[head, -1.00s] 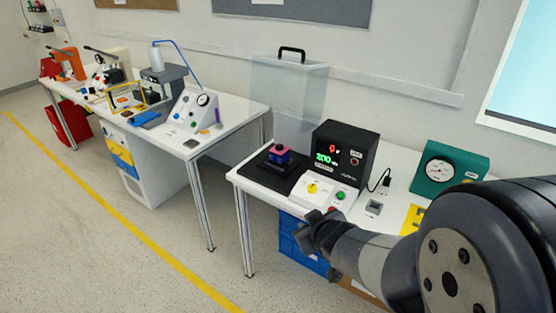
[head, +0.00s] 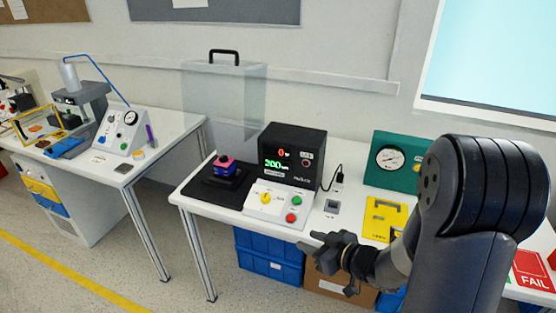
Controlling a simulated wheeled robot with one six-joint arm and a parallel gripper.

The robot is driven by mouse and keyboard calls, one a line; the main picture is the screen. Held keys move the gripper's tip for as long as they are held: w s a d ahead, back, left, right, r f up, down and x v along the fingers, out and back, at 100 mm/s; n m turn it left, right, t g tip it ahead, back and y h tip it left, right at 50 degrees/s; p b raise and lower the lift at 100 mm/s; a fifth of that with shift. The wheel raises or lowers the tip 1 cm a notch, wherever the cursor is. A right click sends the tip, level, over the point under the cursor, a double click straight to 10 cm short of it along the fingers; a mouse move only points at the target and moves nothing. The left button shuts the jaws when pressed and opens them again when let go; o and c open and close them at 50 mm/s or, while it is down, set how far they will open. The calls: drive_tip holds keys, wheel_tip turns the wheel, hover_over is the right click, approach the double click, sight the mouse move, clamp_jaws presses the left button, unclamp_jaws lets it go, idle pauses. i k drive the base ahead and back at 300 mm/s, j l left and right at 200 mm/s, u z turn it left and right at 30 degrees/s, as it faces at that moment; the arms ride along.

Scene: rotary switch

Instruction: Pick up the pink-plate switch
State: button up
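A small pink and dark blue switch (head: 225,164) sits on a black fixture plate (head: 212,191) at the left end of the near white table, in the head view. Its fine details are too small to tell. My gripper (head: 318,245) is in front of the table's front edge, right of and nearer than the switch, and well apart from it. Its dark fingers point left and look spread with a gap between them. I see nothing held between them.
A black display box (head: 290,155) with a control panel (head: 278,203) stands right of the switch. A clear cover (head: 225,100) with a black handle stands behind it. A green gauge box (head: 395,160) and yellow item (head: 383,217) lie further right. Blue bins (head: 268,262) are below.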

sight(227, 171)
drive_tip(key=i+j+z, duration=0.15)
drive_tip(key=j+z, duration=1.05)
drive_tip(key=j, duration=0.2)
drive_tip(key=j+z, duration=0.35)
drive_tip(key=j, duration=0.15)
drive_tip(key=k+j, duration=0.1)
drive_tip(key=j, duration=0.35)
drive_tip(key=k+j, duration=0.1)
drive_tip(key=j, duration=0.3)
drive_tip(key=k+j+z, duration=0.1)
drive_tip(key=j, duration=0.35)
drive_tip(key=k+j, duration=0.1)
drive_tip(key=j, duration=0.3)
drive_tip(key=k+j+z, duration=0.1)
drive_tip(key=j, duration=0.35)
